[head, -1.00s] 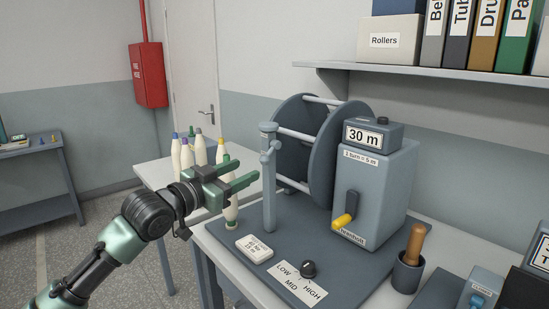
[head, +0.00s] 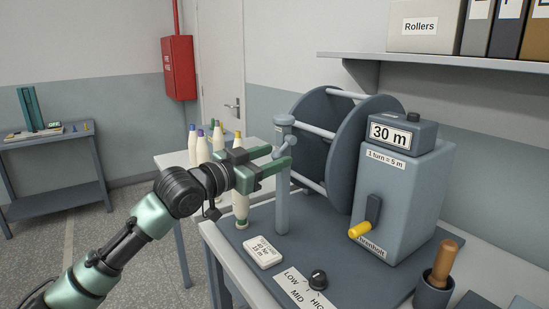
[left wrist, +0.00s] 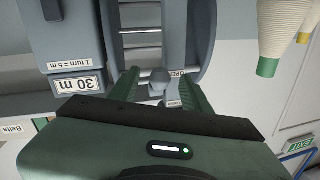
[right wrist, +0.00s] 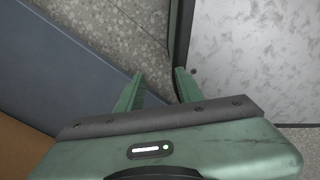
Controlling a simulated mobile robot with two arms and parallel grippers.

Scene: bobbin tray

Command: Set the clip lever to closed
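The clip lever (left wrist: 158,76) is a small grey knobbed part between my left fingers in the left wrist view, beside a label that reads OPEN. In the head view the clip sits at the top of a grey post (head: 283,205) in front of the reel, partly hidden by my gripper. My left gripper (head: 281,156) is open at the height of the clip, its fingertips overlapping the post top. It also shows in the left wrist view (left wrist: 165,80), a finger on each side of the lever; contact cannot be told. My right gripper (right wrist: 160,82) is open and empty.
The dark reel (head: 338,130) stands just behind the post. A grey counter box (head: 400,195) reading 30 m, with a yellow-handled crank (head: 361,230), is to the right. Several bobbins (head: 202,150) stand on the table behind my left arm.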

